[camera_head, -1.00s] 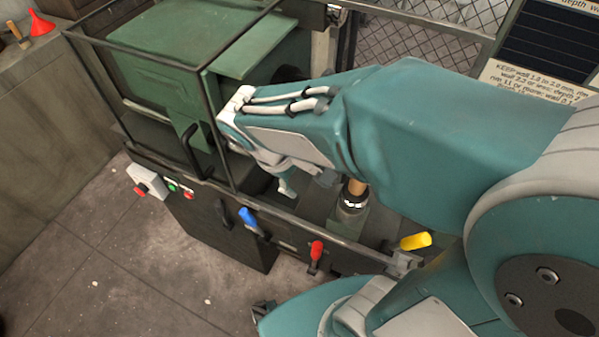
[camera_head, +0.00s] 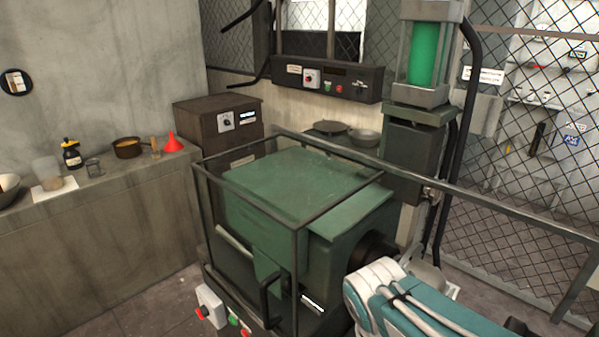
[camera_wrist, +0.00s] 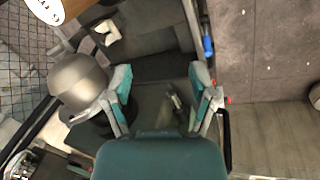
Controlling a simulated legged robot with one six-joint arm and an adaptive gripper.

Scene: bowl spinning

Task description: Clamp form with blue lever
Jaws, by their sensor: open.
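The blue lever (camera_wrist: 207,45) shows in the wrist view at the upper right, on the edge of the machine bed. My gripper (camera_wrist: 160,76) is open and empty in the wrist view. The lever lies just beyond the right fingertip, outside the space between the fingers, and I see no grip on it. A rounded grey metal body (camera_wrist: 78,80), perhaps the form, is left of the left finger, which overlaps its edge. In the head view the lever and my gripper are out of frame; only part of my arm shows at the lower right.
The green machine (camera_head: 300,190) with its dark guard frame (camera_head: 298,225) stands mid-frame in the head view. Its control buttons (camera_head: 232,319) are at the lower front. A bench (camera_head: 110,215) with a red funnel (camera_head: 172,144) is left. Concrete floor (camera_wrist: 262,50) lies right in the wrist view.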

